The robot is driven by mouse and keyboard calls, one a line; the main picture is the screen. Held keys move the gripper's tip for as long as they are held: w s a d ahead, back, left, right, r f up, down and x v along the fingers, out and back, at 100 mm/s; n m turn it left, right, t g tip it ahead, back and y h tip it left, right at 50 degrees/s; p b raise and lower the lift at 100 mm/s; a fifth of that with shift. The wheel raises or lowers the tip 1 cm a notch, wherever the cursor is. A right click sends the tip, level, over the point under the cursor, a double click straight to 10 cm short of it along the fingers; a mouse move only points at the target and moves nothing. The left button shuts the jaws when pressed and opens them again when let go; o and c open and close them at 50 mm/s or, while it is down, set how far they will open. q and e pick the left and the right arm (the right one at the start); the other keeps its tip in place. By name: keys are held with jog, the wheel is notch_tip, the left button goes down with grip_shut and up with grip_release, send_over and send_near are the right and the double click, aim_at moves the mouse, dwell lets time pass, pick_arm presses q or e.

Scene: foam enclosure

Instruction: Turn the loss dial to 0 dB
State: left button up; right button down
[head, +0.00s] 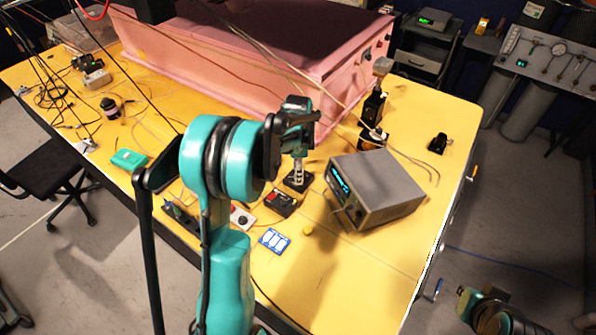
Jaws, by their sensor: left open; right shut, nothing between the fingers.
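No dial marked as loss or 0 dB can be read at this size. A small white and red box (241,217) with a dark round knob sits on the yellow table, partly beside my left arm. A black box with a red part (281,203) lies just right of it. My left gripper (298,152) points down over the table above a small black base (297,182). Its fingers are small and partly dark, open, with nothing seen held. My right gripper (490,312) is low at the bottom right, off the table, shut and empty.
A grey instrument with a lit display (376,190) stands right of the small boxes. A large pink foam enclosure (250,55) fills the table's back. A blue and white card (274,240) and a yellow piece (307,230) lie in front. The yellow table (370,280) is clear at front right.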

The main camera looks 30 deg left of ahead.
pick_arm(q)
grip_shut()
jog(key=shift+n, duration=0.4)
jog(key=n, duration=0.3)
jog(key=shift+n, duration=0.3)
jog(key=n, duration=0.3)
jog(key=shift+n, duration=0.3)
jog(key=n, duration=0.4)
jog(key=shift+d+n, duration=0.1)
jog(key=shift+n, duration=1.9)
